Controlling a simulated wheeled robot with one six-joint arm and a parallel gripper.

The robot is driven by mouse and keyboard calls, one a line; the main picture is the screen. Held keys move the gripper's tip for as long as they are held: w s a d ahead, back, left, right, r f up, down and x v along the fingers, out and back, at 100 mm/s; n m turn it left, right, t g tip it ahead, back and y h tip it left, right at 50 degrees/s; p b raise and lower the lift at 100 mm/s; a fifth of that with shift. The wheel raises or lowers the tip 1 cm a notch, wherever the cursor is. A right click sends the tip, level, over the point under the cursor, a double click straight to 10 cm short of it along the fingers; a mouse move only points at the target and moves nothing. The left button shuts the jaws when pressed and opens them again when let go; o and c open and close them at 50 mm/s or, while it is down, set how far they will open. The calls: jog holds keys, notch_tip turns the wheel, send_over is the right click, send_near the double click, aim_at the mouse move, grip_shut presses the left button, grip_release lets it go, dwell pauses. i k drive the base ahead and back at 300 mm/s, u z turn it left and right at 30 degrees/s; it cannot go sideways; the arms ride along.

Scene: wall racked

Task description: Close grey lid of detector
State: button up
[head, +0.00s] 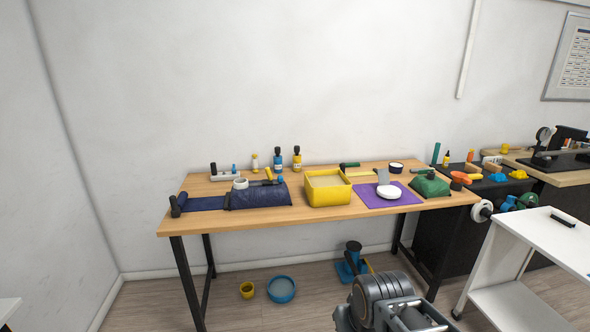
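The detector (389,192) looks like a small white round body lying on a purple mat (368,200) on the wooden table, right of centre. Its grey lid (382,176) appears to stand upright at the back left of the white body, so it looks open. The hinge is too small to make out. Part of my arm shows at the bottom of the head view, well in front of and below the table top. No gripper fingers are visible, and nothing of mine touches the detector.
A yellow bin (328,195) stands left of the mat, and a green bag-like object (430,186) is close on its right. A dark blue bag (259,195) lies further left. Bottles and tools line the back. A white cart (548,236) stands right of the table.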

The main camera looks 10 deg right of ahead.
aim_at(382, 175)
jog(key=i, duration=0.55)
jog(key=z, duration=1.1)
jog(key=i, duration=1.85)
jog(key=u, duration=2.4)
